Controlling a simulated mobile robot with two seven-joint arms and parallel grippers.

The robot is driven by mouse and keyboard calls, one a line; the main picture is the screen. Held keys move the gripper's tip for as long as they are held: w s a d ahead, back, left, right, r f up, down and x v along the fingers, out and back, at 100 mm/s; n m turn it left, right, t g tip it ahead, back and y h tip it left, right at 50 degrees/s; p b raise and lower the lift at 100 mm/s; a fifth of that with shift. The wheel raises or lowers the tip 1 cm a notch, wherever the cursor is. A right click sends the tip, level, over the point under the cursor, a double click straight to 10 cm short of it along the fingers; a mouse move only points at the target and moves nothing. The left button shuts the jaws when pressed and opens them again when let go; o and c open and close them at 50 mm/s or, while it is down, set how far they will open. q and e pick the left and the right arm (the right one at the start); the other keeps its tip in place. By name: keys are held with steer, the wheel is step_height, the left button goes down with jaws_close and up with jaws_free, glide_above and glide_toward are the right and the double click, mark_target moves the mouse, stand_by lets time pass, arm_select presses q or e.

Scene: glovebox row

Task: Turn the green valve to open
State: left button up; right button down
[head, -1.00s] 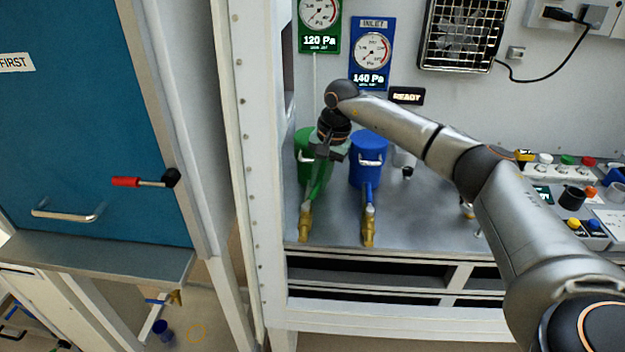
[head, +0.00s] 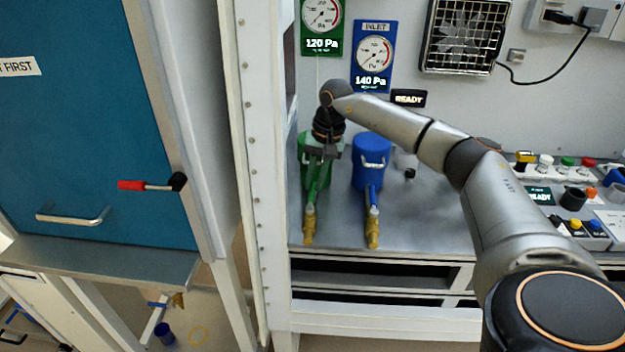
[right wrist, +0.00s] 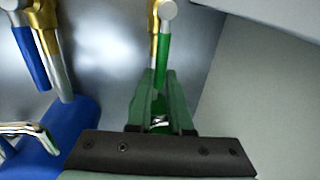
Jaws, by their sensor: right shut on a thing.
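The green valve has a brass body (head: 309,225) at the front of the bench and a green lever handle (head: 318,185), which leans back toward a green canister (head: 307,160). My right gripper (head: 321,158) reaches down over the handle in the head view. In the right wrist view the green handle (right wrist: 163,62) runs from the brass fitting down between the fingers of my right gripper (right wrist: 160,85), which is shut on it. The handle lies roughly along its pipe there. The fingers hide its lower end. My left gripper is not in view.
A blue canister (head: 371,150) and a blue-handled valve (head: 373,215) stand close to the right. A white frame post (head: 262,170) rises on the left. Gauges for 120 Pa (head: 323,28) and 140 Pa (head: 374,58) hang behind. A control panel (head: 575,195) sits far right.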

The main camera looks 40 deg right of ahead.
steer(key=shift+a, duration=0.1)
steer(key=c, duration=0.8)
jaws_free()
steer(key=shift+c, duration=0.2)
step_height(320, 180, up, 12)
steer(key=s+d, duration=0.1)
steer(key=shift+s+d+r, duration=0.2)
steer(key=shift+s+d, duration=0.15)
steer(key=shift+d, duration=0.05)
